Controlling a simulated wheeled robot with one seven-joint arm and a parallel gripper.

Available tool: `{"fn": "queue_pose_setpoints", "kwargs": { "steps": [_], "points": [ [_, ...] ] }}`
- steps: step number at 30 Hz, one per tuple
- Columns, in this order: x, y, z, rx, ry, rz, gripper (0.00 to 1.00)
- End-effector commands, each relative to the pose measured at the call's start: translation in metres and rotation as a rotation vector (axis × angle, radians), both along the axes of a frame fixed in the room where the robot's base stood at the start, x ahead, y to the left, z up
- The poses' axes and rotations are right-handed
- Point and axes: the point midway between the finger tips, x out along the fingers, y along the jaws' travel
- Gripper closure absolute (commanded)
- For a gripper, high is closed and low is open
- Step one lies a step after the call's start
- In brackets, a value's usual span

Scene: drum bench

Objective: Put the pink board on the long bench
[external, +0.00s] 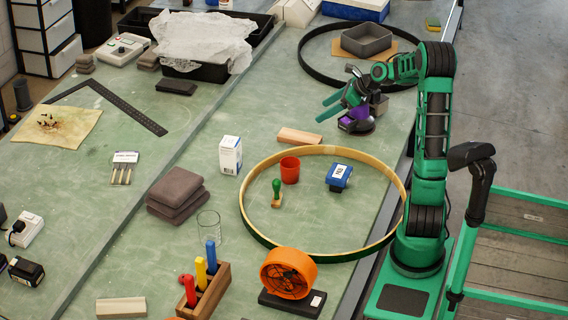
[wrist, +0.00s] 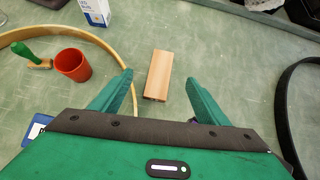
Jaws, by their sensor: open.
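A pinkish-tan flat board (external: 299,136) lies on the long green bench (external: 235,200), just beyond the wooden hoop's far edge. In the wrist view the board (wrist: 158,74) lies ahead of my gripper, between the lines of its two fingers. My gripper (external: 328,106) is open and empty, to the right of the board in the external view. Its green fingers (wrist: 160,78) are spread apart in the wrist view. I cannot tell how high they are above the bench. A paler wooden block (external: 121,307) lies at the front left.
A wooden hoop (external: 249,225) surrounds a red cup (external: 290,170), a green-handled stamp (external: 277,193) and a blue device (external: 339,177). A purple and dark object (external: 356,122) is by my gripper. A black hoop (external: 304,60) lies behind; a white box (external: 230,155) stands left.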

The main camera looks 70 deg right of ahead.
Motion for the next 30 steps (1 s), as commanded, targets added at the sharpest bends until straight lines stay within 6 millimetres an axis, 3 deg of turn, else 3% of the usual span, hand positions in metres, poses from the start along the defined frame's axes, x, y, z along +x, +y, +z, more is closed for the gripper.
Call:
{"fn": "queue_pose_setpoints", "kwargs": {
  "steps": [8, 18, 24, 30],
  "points": [
    [0.029, -0.002, 0.004, -0.022, 0.263, -0.005, 0.31],
    [0.045, 0.005, 0.026, -0.009, 0.422, -0.077, 0.31],
    [0.044, 0.005, -0.011, -0.002, 0.427, -0.08, 0.31],
    [0.047, 0.005, -0.032, -0.005, 0.425, -0.078, 0.31]
  ]
}}
